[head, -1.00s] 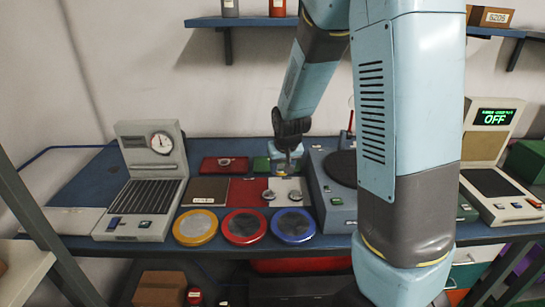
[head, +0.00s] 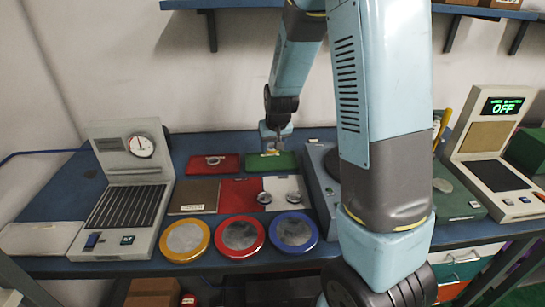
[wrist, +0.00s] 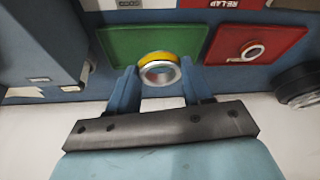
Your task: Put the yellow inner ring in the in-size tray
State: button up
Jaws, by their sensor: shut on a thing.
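My gripper (head: 274,147) is at the back of the bench, at the green tray (head: 289,160). In the wrist view my gripper (wrist: 160,82) is shut on the yellow inner ring (wrist: 158,57), a metallic ring with a yellow band, between the fingertips. The ring overlaps the edge of the green tray (wrist: 118,45) in that view; its height over the tray is hard to tell. In the head view only a small yellow trace of the ring shows at the fingertips. No in-size label is readable.
A red tray (head: 228,168) holding a ring (head: 214,160) lies left of the green tray. In front are a white plate (head: 303,202) with two rings, a red plate (head: 240,195) and a brown plate (head: 194,196). A gauge unit (head: 130,200) stands left.

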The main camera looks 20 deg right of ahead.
send_over(271, 162)
jog(key=s, duration=0.2)
notch_tip(271, 162, down, 6)
jog(key=shift+w+r, duration=0.1)
jog(key=shift+w, duration=0.05)
jog(key=shift+w+d+f, duration=0.1)
jog(key=shift+w+f, duration=0.45)
jog(key=shift+f, duration=1.65)
jog(key=shift+s+f, duration=0.15)
jog(key=shift+f, duration=0.2)
